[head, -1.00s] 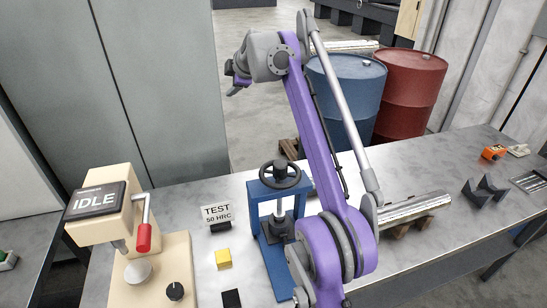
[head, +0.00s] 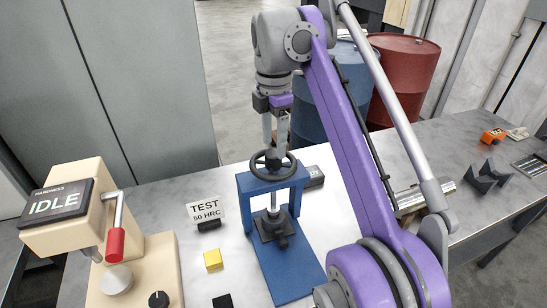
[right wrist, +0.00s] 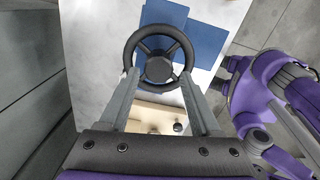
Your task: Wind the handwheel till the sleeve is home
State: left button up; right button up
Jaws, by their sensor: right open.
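A black handwheel (head: 272,163) with spokes tops a blue press frame (head: 245,190) on the bench. A silver spindle (head: 274,203) runs down from the crossbar to a dark block (head: 272,228) on the press base. I cannot tell which part is the sleeve. My right gripper (head: 274,148) points down just above the handwheel, jaws open. In the right wrist view, its fingertips (right wrist: 160,74) lie at the left and right sides of the wheel (right wrist: 158,58). Whether they touch the rim is unclear. My left gripper is not in view.
A cream hardness tester (head: 110,215) reading IDLE stands at left with a red-handled lever. A TEST 50 HRC sign (head: 206,208) and a yellow block (head: 213,260) sit between.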

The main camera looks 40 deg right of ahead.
aim_at(273, 152)
jog(key=shift+f+b, duration=0.35)
jog(key=shift+f, duration=1.45)
jog(key=shift+w, duration=0.1)
grip_shut()
